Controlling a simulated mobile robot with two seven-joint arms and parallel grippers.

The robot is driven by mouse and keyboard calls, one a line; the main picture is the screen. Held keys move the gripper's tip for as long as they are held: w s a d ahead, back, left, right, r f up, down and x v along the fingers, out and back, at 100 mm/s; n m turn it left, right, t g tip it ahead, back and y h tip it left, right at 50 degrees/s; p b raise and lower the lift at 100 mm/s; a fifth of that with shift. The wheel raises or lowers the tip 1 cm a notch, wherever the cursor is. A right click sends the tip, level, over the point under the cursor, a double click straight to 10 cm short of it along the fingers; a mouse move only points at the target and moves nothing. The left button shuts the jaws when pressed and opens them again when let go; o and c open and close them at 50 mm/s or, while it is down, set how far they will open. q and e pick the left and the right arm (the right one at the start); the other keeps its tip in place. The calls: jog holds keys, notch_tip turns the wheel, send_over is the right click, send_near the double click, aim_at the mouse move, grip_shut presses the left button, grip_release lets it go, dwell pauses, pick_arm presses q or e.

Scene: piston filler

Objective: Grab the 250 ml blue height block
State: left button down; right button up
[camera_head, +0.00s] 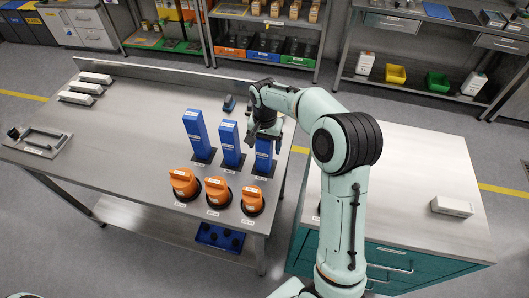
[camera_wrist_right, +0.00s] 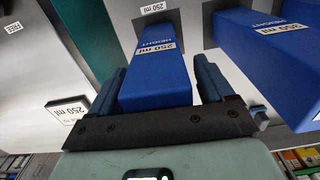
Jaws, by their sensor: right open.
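Three blue height blocks stand upright on dark bases on the steel table in the head view: a left one (camera_head: 197,134), a middle one (camera_head: 230,145) and a right one (camera_head: 264,157). My right gripper (camera_head: 265,132) is at the upper part of the right block and partly hides it. In the right wrist view, a blue block (camera_wrist_right: 157,60) marked 250 ml and HEIGHT stands between the two fingers of my open right gripper (camera_wrist_right: 158,82). I cannot tell whether the fingers touch it. My left gripper is not in view.
Another blue block (camera_wrist_right: 275,50) is close on the right in the right wrist view. Several orange parts, such as one (camera_head: 184,182), stand along the table's front. White boxes (camera_head: 84,88) lie at the back left. A counter (camera_head: 430,165) is right of the table.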

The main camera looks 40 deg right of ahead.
jog(key=c, duration=1.2)
